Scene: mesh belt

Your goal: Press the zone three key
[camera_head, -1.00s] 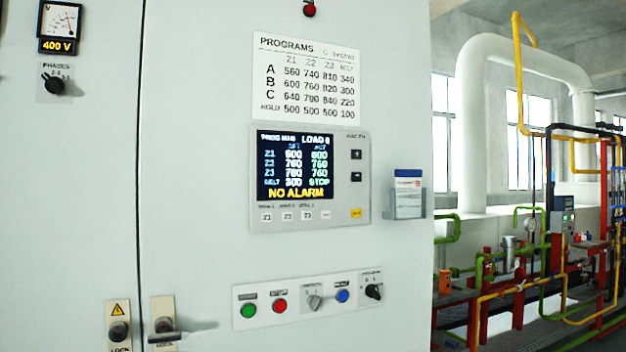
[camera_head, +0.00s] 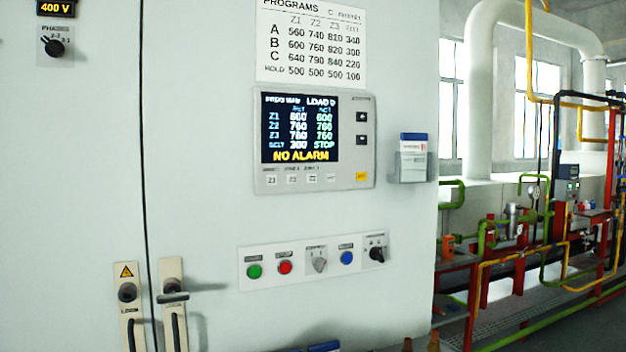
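The Z3 key (camera_head: 312,178) is a small pale key in the row under the screen, right of the Z1 key (camera_head: 271,180) and the Z2 key (camera_head: 292,179). The grey control panel (camera_head: 368,140) is fixed to the pale cabinet door. Its screen (camera_head: 300,128) lists Z1, Z2, Z3 and belt rows, with STOP at the belt row and NO ALARM in yellow below. Neither of my grippers is in view.
A programs chart (camera_head: 312,45) is above the panel. A card holder (camera_head: 413,160) sticks out at its right. Below is a strip with a green button (camera_head: 254,271), a red button (camera_head: 285,267) and switches. Door handles (camera_head: 173,295) protrude at lower left. Pipework stands right.

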